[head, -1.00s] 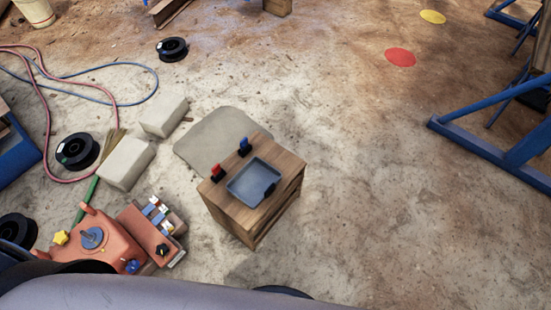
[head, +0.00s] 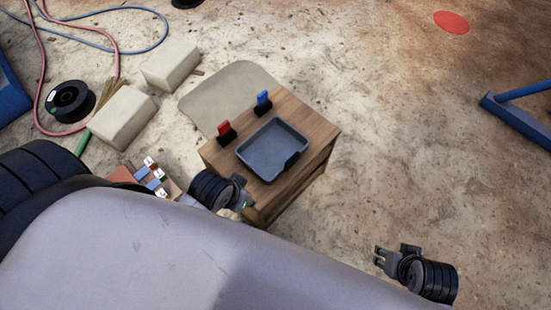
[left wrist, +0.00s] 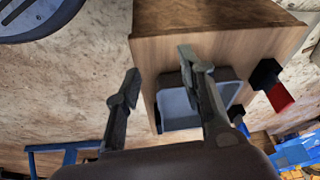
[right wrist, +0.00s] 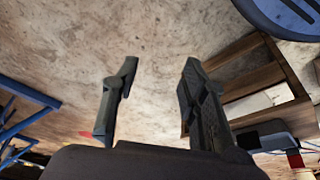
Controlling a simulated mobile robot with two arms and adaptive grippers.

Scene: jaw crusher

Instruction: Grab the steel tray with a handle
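The steel tray (head: 268,152) is a shallow grey pan lying flat on top of a small wooden cabinet (head: 318,128). A dark piece, perhaps its handle, sits on its near right rim. My left gripper (head: 247,203) is at the cabinet's near left side, apart from the tray. In the left wrist view its fingers (left wrist: 159,60) are spread and empty, one overlapping the tray (left wrist: 176,106). My right gripper (head: 380,257) hangs right of the cabinet, over bare floor. In the right wrist view its fingers (right wrist: 160,65) are open and empty.
A red switch (head: 225,130) and a blue switch (head: 263,101) on black bases stand behind the tray on the cabinet top. Pale blocks (head: 122,114), a black spool (head: 70,100) and hoses lie left.

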